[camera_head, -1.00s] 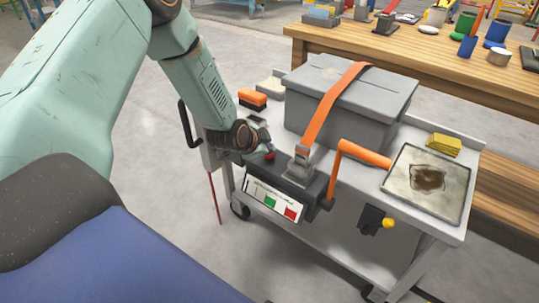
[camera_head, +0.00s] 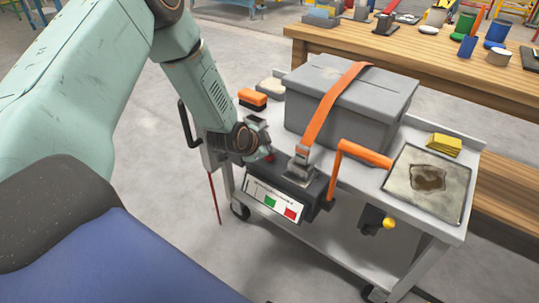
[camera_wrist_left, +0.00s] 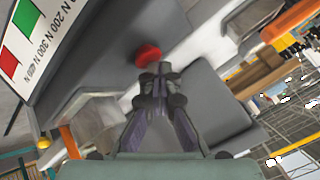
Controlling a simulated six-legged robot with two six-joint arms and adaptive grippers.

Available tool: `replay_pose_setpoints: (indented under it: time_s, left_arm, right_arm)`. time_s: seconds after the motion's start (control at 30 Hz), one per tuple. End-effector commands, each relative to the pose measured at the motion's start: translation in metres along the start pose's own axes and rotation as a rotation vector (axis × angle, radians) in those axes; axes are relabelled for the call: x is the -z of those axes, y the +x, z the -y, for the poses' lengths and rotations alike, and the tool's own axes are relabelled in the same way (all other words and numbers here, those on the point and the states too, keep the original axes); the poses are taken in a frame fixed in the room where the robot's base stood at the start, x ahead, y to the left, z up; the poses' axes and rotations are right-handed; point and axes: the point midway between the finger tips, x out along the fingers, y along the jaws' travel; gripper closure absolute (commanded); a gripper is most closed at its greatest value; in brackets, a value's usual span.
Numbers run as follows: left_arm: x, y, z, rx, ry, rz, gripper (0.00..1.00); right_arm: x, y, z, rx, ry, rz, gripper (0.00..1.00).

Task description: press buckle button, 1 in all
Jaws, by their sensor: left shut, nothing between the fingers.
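A red button (camera_head: 270,157) sits at the left end of the dark tensioner body (camera_head: 316,188) on the cart, beside the metal buckle (camera_head: 299,171) that holds the orange strap (camera_head: 326,105). The button also shows in the left wrist view (camera_wrist_left: 149,54), just beyond my fingertips. My left gripper (camera_head: 265,147) is over the button from behind and left, partly covering it in the head view. In the left wrist view its fingers (camera_wrist_left: 158,74) are shut and empty, with the tips at the button's near edge. I cannot tell whether they touch it. My right gripper does not show.
The strap runs over a grey lidded box (camera_head: 345,105) on the cart (camera_head: 402,135). An orange crank handle (camera_head: 362,153) stands right of the buckle. An orange brush (camera_head: 252,97) lies behind my gripper. A stained tray (camera_head: 463,205) and yellow cloths (camera_head: 444,144) are at right.

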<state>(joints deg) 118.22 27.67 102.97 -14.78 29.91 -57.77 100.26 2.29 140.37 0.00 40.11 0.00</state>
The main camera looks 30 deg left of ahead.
Motion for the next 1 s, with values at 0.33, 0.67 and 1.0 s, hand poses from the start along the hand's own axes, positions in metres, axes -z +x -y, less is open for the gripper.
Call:
replay_pose_setpoints:
  time_s: [0.33,0.67,1.0]
  left_arm:
    - [-0.002,0.003,-0.003,-0.001,0.000,0.001,1.00]
    - [-0.003,0.003,-0.003,-0.002,0.000,0.001,1.00]
    - [0.002,-0.004,0.002,-0.002,0.000,0.002,1.00]
  right_arm:
    - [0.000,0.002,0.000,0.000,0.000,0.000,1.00]
    - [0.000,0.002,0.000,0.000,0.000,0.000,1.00]
    - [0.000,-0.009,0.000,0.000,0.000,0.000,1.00]
